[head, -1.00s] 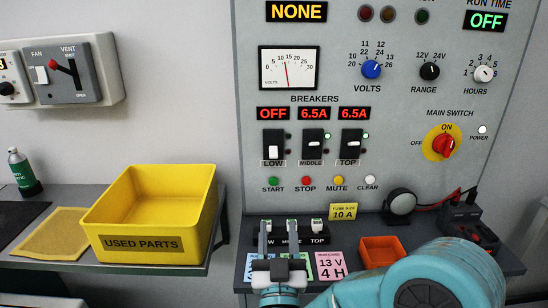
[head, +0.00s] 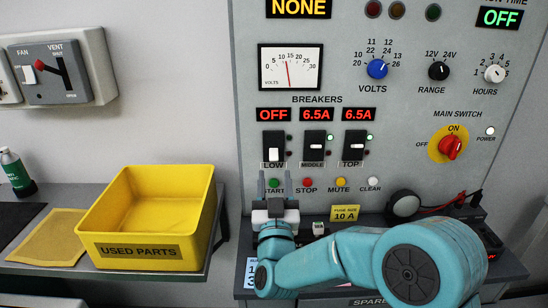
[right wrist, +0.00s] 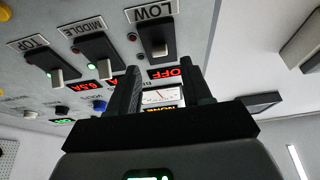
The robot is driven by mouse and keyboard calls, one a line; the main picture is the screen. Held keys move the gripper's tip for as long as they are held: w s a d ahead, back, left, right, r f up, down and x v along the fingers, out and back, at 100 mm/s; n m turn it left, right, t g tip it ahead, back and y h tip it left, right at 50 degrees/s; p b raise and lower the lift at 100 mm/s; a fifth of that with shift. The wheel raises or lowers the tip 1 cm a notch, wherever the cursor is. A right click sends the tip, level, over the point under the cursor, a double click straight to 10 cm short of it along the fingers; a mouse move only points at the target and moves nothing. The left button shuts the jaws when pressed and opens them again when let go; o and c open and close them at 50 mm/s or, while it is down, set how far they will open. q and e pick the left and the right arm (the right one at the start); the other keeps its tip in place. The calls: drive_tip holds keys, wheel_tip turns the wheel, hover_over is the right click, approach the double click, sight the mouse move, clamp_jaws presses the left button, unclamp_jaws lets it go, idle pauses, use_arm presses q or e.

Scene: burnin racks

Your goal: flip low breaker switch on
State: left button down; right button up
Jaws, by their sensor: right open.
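The low breaker switch (head: 273,154) is a white lever at the bottom of its black slot on the panel, and the display (head: 273,115) above it reads OFF. My right gripper (head: 274,184) is open and empty just below this switch, its fingers pointing up, by the green start button (head: 274,183). In the right wrist view, which sees the panel upside down, the low switch (right wrist: 160,49) shows ahead of the gap between the open fingers (right wrist: 160,82). I see no contact with it. My left gripper is not in view.
The middle switch (head: 313,153) and top switch (head: 352,152) are close by on the right, both with displays reading 6.5A. Red, yellow and white buttons line up below. A yellow used parts bin (head: 139,252) stands on the shelf at left.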

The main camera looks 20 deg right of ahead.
sight(274, 161)
drive_tip(key=x, duration=0.4)
drive_tip(key=shift+w+d+p, duration=0.1)
drive_tip(key=shift+w+p, duration=0.15)
drive_tip(key=shift+p, duration=0.15)
drive_tip(key=shift+w+r, duration=0.1)
drive_tip(key=shift+w, duration=0.05)
drive_tip(key=shift+w+d, duration=0.1)
drive_tip(key=shift+w, duration=0.15)
drive_tip(key=shift+s, duration=0.1)
clamp_jaws()
